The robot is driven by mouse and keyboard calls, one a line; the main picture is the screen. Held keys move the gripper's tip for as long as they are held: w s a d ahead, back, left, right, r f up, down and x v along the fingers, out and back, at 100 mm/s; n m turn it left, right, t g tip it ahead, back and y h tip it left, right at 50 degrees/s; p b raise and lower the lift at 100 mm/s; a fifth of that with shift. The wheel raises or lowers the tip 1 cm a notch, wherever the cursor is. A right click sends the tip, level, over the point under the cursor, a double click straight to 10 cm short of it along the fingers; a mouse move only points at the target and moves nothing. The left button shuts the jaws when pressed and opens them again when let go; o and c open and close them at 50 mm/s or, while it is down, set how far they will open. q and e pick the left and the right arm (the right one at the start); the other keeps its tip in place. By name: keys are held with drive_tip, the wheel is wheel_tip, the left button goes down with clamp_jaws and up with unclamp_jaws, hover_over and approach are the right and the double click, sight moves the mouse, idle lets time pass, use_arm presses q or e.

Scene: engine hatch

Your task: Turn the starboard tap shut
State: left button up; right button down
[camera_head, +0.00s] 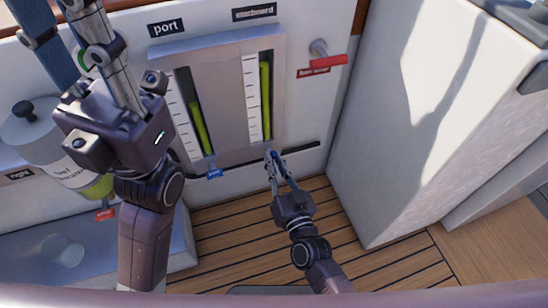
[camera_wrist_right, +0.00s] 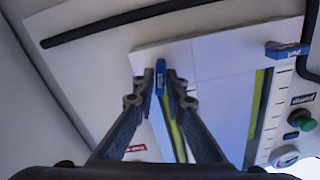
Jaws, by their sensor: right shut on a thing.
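The starboard gauge (camera_head: 265,95) has a tall yellow-green column on the wall panel, under the "starboard" label (camera_head: 254,12). The starboard tap's blue handle (camera_wrist_right: 161,78) is below that gauge. In the right wrist view it lies roughly in line with the gauge tube. My right gripper (camera_head: 275,157) is shut on this handle, with a finger on each side of it; the fingers hide part of it in the head view. My left gripper (camera_head: 68,38) is raised at the upper left, close to the camera, its fingers apart and empty.
The port tap's blue handle (camera_head: 214,173) sits crosswise under the port gauge (camera_head: 197,115). A red-handled valve (camera_head: 328,61) is at upper right. A white block (camera_head: 410,110) bounds the right side.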

drive_tip(key=m+p, duration=0.1)
drive_tip(key=m, duration=0.2)
drive_tip(key=shift+d+m, duration=0.1)
drive_tip(key=shift+m, duration=0.3)
drive_tip(key=shift+d+f+m, duration=0.1)
drive_tip(key=shift+f+m, duration=0.05)
drive_tip(key=shift+m, duration=2.6)
drive_tip(key=shift+f+m, duration=0.1)
drive_tip(key=shift+m, duration=2.65)
drive_tip(key=c, duration=2)
unclamp_jaws()
